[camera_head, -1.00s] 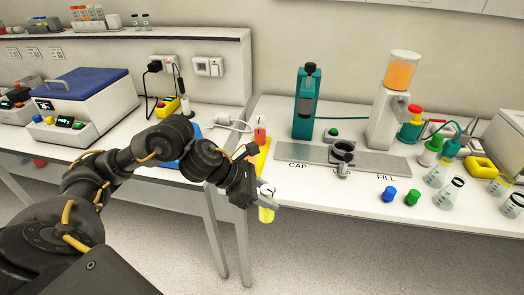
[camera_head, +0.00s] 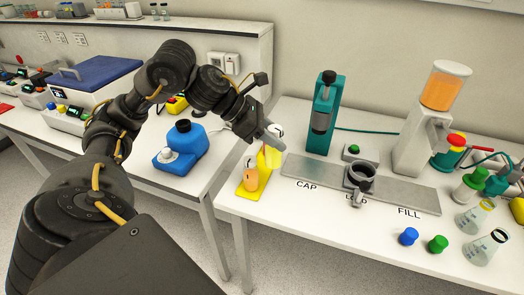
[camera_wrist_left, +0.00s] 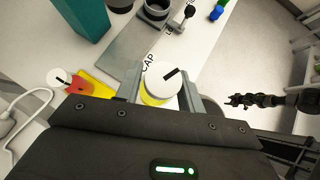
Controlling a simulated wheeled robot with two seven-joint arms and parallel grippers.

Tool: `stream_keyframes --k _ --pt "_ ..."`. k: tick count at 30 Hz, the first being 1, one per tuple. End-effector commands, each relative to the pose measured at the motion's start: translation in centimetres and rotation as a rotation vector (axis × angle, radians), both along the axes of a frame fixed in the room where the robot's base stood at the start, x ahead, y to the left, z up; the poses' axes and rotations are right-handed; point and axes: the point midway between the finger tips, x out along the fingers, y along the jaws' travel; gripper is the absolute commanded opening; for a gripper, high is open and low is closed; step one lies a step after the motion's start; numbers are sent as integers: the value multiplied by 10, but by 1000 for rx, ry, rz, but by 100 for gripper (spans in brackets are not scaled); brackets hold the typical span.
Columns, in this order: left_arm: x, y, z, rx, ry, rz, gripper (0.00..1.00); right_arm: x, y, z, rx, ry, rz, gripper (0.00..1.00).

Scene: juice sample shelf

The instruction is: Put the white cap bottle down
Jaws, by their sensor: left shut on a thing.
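My left gripper (camera_head: 270,140) is above the left end of the right-hand bench, over the yellow rack (camera_head: 238,195). In the left wrist view its fingers (camera_wrist_left: 161,92) are shut on a white cap bottle (camera_wrist_left: 162,76) with yellow contents. The cap is white with a black mark and faces the camera. The bottle's base is hidden there, so I cannot tell whether it touches the rack or bench. An orange bottle (camera_head: 250,180) shows at the rack in the head view. Another white-capped bottle (camera_wrist_left: 57,78) is left of the held one in the wrist view.
The grey plate (camera_head: 410,196) marked CAP and FILL lies right of the rack, with a dark ring holder (camera_head: 361,176). A teal press (camera_head: 322,118) stands behind it. Blue (camera_head: 408,237) and green (camera_head: 437,244) caps lie in front. A blue device (camera_head: 184,145) is on the left bench.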

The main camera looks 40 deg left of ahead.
Motion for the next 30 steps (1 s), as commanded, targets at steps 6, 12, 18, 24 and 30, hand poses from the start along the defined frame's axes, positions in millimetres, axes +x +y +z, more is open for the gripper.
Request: stream_keyframes --k 6,12,18,24,30 --pt "26 49 -31 -5 10 8 8 30 1 8 2 -44 1 52" --pt "39 72 -62 -2 4 6 8 43 1 14 4 -62 1 52" --pt "44 79 -72 -1 -2 2 8 30 0 15 2 -44 1 52" --pt "46 85 -81 -3 3 5 8 21 -1 18 1 -32 1 52" --pt "46 83 -104 -2 1 3 8 24 -1 33 0 -35 1 52"
